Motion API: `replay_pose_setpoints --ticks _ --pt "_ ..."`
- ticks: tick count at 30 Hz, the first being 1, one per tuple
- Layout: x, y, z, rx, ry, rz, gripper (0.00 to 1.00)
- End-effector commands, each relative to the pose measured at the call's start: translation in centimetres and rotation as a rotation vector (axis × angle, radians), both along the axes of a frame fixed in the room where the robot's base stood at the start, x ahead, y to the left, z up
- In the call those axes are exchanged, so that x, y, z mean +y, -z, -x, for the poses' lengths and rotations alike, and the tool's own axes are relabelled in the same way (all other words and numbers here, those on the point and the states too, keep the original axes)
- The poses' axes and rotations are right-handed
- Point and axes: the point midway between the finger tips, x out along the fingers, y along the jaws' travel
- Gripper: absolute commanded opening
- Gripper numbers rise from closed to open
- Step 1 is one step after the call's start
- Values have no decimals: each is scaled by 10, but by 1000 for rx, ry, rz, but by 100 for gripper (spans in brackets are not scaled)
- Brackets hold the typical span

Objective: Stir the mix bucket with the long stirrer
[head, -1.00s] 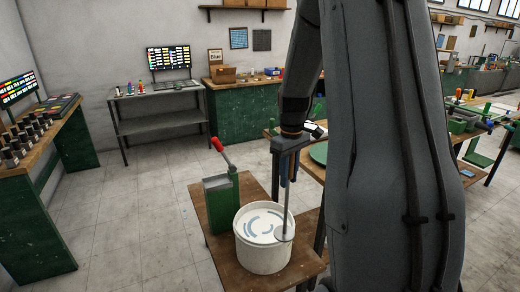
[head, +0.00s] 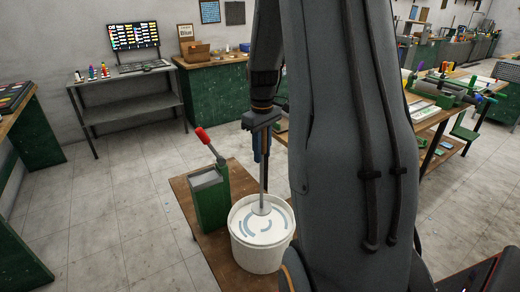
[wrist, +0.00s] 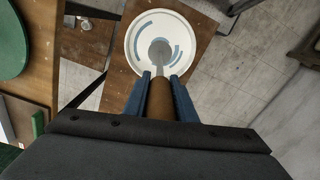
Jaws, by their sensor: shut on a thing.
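The white mix bucket (head: 259,255) stands on a small wooden table (head: 190,199). Pale liquid with blue-grey curved streaks shows inside it, also in the wrist view (wrist: 133,48). My gripper (head: 261,150) is above the bucket, its blue fingers shut on the brown handle of the long stirrer (head: 262,185). In the wrist view the fingers sit on both sides of the handle (wrist: 160,100). The stirrer hangs about upright, its round disc at the liquid's surface near the bucket's far side. I cannot tell how deep the disc sits.
A green container (head: 210,200) with a red-handled lever (head: 203,136) stands just left of the bucket. My arm hides the area right of it. A grey metal bench (head: 125,95) stands at the back left. Grey floor (head: 110,215) is free on the left.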

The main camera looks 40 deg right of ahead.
Motion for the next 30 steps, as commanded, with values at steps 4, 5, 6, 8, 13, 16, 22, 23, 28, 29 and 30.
replay_pose_setpoints --ticks 4,5,6,8,13,16,22,23,28,29,30 --pt "1 17 -1 0 -1 0 0" --pt "1 19 -1 0 -2 0 0" --pt "1 23 -1 0 -2 0 0" --pt "1 28 -1 0 -2 0 0" --pt "1 42 -1 0 -3 0 0" --pt "2 51 -1 1 -3 0 0" --pt "2 69 -1 1 -3 0 0" --pt "2 72 -1 1 -3 -1 0" --pt "2 87 -1 0 -3 0 0" --pt "2 89 -1 0 -3 0 0" --pt "1 93 -1 0 -3 0 0"
